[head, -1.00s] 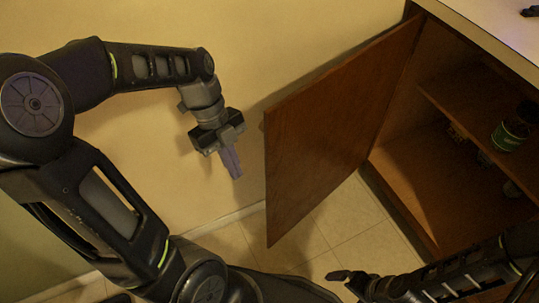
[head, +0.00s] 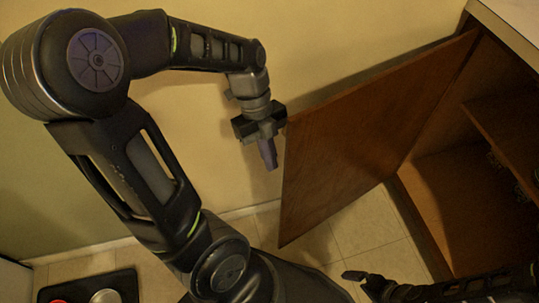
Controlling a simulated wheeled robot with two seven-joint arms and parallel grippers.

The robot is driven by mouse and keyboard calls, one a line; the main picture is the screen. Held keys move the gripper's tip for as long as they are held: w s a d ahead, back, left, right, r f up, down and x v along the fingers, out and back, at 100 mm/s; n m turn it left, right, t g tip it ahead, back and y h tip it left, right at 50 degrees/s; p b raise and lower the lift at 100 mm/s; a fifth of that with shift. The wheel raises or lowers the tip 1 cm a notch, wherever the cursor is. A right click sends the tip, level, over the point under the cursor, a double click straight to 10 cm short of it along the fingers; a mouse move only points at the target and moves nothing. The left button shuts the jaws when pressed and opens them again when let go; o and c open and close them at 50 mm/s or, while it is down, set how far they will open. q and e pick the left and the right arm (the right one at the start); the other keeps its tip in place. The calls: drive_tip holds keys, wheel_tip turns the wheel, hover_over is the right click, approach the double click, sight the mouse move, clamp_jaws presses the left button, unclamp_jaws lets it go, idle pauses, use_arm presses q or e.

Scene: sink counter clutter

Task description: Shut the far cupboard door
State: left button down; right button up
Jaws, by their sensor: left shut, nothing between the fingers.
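The far cupboard door (head: 355,135) is a brown wooden panel. It stands wide open, swung out from its hinge side at the upper right toward the wall. My left gripper (head: 270,160) is shut and empty, pointing down just left of the door's free edge. In this view a narrow gap seems to lie between its fingers and the door. My right arm shows at the lower right; a dark tip of it (head: 355,276) is in view, but its finger state is unclear.
The open cupboard (head: 445,205) has an inner shelf (head: 510,130) with partly hidden items. A pale countertop (head: 515,25) lies above it. The yellow wall (head: 330,40) is behind the door. A black mat (head: 115,285) with round items is at the lower left. Tiled floor (head: 365,225) is clear below the door.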

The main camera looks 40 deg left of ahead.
use_arm(q)
drive_tip(key=b+x, duration=0.1)
drive_tip(key=x, duration=0.6)
drive_tip(key=shift+b, duration=0.3)
